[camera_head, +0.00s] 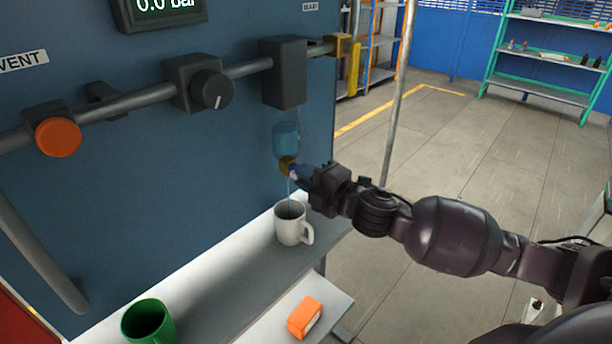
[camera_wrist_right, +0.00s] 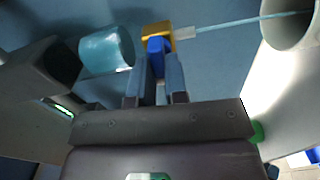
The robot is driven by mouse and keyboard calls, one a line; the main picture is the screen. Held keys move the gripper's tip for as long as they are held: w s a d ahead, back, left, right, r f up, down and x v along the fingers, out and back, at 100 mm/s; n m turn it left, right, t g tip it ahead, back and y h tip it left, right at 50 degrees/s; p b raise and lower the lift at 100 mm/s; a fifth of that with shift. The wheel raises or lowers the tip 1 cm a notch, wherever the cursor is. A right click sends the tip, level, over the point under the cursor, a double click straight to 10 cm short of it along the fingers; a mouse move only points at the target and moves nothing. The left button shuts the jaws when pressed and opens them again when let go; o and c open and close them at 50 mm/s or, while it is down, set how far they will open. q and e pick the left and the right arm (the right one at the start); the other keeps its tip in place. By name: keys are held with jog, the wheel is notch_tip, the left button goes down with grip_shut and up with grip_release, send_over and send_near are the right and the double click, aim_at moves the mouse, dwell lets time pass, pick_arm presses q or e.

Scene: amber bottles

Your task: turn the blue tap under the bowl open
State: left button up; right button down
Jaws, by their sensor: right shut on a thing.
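The clear blue bowl (camera_head: 285,138) hangs under a dark box on the blue panel, and it also shows in the wrist view (camera_wrist_right: 107,48). Below it is the brass tap body (camera_head: 287,163), also in the wrist view (camera_wrist_right: 157,31). The blue tap handle (camera_wrist_right: 157,46) sits between the fingertips of my right gripper (camera_wrist_right: 159,62), which is shut on it. In the head view my right gripper (camera_head: 302,175) hides most of the handle. A thin pale blue stream (camera_wrist_right: 240,22) runs from the tap's pale spout to the white mug (camera_head: 289,233). My left gripper is not in view.
The mug stands on a pale shelf (camera_head: 225,285). A green cup (camera_head: 148,322) and an orange block (camera_head: 304,317) are nearer the front. A pipe (camera_head: 150,95) with an orange knob (camera_head: 58,138) and black knob (camera_head: 212,90) crosses the panel. Open floor lies right.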

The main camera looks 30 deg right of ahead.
jog(key=shift+n, duration=0.5)
jog(key=c, duration=1.1)
grip_release()
jog(key=shift+c, duration=0.2)
jog(key=shift+s, duration=0.15)
pick_arm(q)
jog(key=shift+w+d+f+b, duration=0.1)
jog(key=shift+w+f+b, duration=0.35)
jog(key=shift+b, duration=0.65)
pick_arm(e)
jog(key=v, duration=1)
jog(key=shift+s, duration=0.25)
jog(key=shift+d, duration=0.15)
